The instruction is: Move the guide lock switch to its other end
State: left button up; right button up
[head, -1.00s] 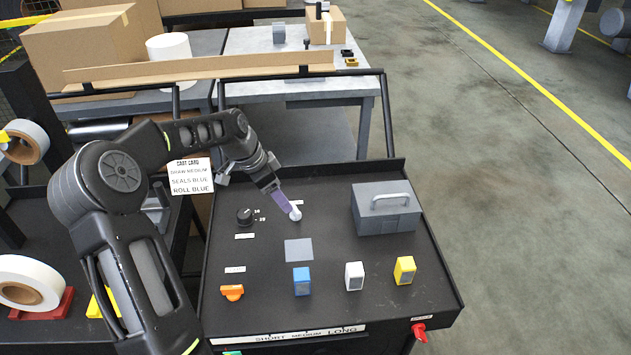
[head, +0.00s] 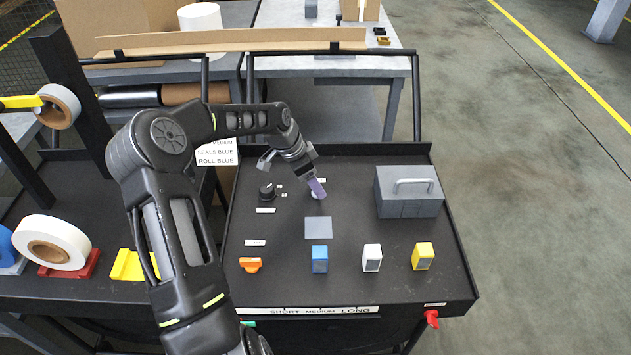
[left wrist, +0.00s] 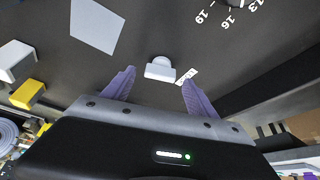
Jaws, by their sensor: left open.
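My left gripper (head: 317,187) has purple fingers and points down at a small white switch or knob on the black panel; the fingers partly cover it in the head view. In the left wrist view the white piece (left wrist: 160,69) lies just ahead of and between the open fingertips (left wrist: 158,90), apart from both, with a small label beside it. An orange switch-like piece (head: 250,265) sits at the panel's front left below another label. The labels are too small to read, so I cannot tell which piece is the guide lock. My right gripper is out of view.
A black dial (head: 267,192) stands left of the gripper. A grey box with a handle (head: 408,195) is at the right. Blue (head: 319,258), white (head: 372,257) and yellow (head: 423,256) blocks stand in front, below a flat grey square (head: 318,228). A red knob (head: 432,318) is on the front edge.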

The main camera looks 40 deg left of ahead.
pick_arm(q)
jog(key=shift+x, duration=0.85)
jog(key=shift+c, duration=0.6)
jog(key=c, duration=1.2)
jog(key=shift+c, duration=0.2)
